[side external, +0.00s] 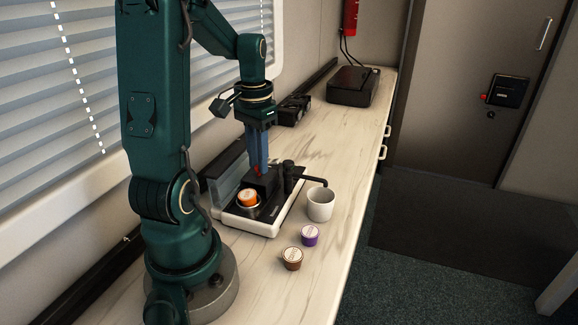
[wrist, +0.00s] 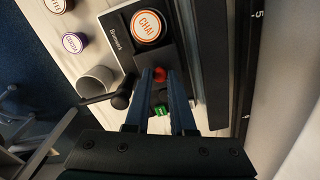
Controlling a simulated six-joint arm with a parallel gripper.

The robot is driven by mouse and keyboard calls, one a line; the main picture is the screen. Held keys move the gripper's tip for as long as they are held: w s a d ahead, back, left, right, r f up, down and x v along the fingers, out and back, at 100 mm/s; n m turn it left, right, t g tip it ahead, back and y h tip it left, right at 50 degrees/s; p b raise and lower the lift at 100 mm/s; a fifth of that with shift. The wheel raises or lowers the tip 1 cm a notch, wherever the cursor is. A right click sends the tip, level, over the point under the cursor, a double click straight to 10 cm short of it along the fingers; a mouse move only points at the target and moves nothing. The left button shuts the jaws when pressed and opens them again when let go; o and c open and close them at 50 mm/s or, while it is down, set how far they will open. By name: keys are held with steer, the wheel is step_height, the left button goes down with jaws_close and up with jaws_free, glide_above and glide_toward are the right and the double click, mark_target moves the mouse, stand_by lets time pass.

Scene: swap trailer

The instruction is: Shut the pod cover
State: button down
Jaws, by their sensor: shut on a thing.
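The pod machine (side external: 247,225) stands on the counter, with a white base and black upper parts. An orange-lidded CHAI pod (side external: 247,197) sits uncovered in its round holder; its lid also shows in the wrist view (wrist: 147,27). A black block (side external: 263,181), seemingly the pod cover, is beside the pod and not over it. My gripper (side external: 258,169) points down at this block. Its blue fingers are shut on a small red part, apparently a knob, which shows between the fingertips in the wrist view (wrist: 159,75). The fingers partly hide the cover and its hinge.
A purple pod (side external: 310,236) and a brown pod (side external: 292,259) lie in front on the counter. A black case (side external: 352,87) is at the far end. The front counter is mostly clear.

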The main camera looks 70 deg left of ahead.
steer(key=shift+s+d, duration=1.9)
steer(key=shift+d, duration=0.15)
steer(key=c, duration=0.8)
jaws_free()
steer(key=shift+o, duration=0.2)
steer(key=shift+r, duration=2.6)
